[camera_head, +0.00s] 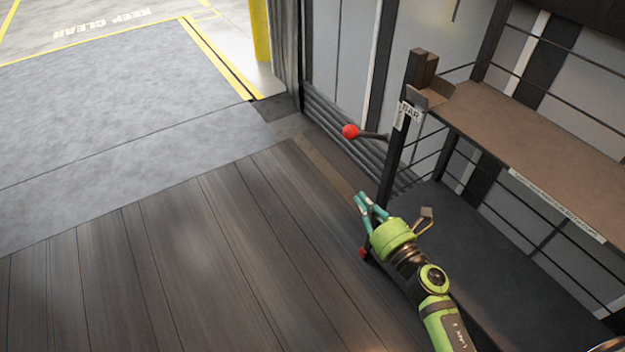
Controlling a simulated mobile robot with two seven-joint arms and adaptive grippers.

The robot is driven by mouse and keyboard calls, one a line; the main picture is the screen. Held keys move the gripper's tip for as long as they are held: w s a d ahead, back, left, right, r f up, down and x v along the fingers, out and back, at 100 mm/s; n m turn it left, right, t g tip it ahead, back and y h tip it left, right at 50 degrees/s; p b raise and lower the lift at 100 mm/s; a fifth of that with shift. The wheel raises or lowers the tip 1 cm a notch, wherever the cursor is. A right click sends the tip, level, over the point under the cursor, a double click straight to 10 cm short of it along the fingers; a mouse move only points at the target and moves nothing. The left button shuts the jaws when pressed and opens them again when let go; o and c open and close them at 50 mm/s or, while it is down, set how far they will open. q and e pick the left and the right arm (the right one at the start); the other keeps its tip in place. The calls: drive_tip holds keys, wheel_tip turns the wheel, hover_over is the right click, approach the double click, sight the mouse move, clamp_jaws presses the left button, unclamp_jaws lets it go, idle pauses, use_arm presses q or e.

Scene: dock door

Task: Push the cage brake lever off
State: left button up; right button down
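A lever with a red ball knob (350,131) and a short dark rod sticks out to the left from the dark corner post (393,150) of the roll cage. A second, smaller red piece (363,252) shows low down beside my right gripper, partly hidden by it; I cannot tell what it belongs to. My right gripper (360,196), with teal fingers and a green body, is in front of the cage post, below the red knob in the picture and apart from it. Its fingertips come together with nothing between them. My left gripper is out of view.
The cage has a brown upper shelf (545,130) and a dark lower deck (500,245), with thin rails around it. A wooden plank floor (180,270) lies clear to the left. Beyond it are a grey floor plate (130,110) and a yellow post (260,30).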

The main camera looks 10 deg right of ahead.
sight(369, 135)
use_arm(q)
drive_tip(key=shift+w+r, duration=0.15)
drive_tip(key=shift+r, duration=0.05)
use_arm(e)
drive_tip(key=shift+a+r+n, duration=0.15)
drive_tip(key=shift+r+n, duration=0.55)
drive_tip(key=shift+n, duration=0.1)
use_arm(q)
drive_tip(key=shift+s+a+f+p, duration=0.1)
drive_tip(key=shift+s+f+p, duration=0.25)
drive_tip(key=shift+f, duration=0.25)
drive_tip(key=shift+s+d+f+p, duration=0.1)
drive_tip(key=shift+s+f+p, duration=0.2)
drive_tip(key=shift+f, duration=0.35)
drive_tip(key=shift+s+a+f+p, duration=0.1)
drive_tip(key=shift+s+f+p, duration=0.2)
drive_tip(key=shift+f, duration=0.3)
use_arm(e)
drive_tip(key=w+r, duration=0.3)
drive_tip(key=w, duration=0.8)
drive_tip(key=shift+a+r, duration=0.35)
drive_tip(key=shift+a, duration=0.05)
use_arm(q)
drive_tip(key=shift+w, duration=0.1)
use_arm(e)
drive_tip(key=shift+r, duration=0.15)
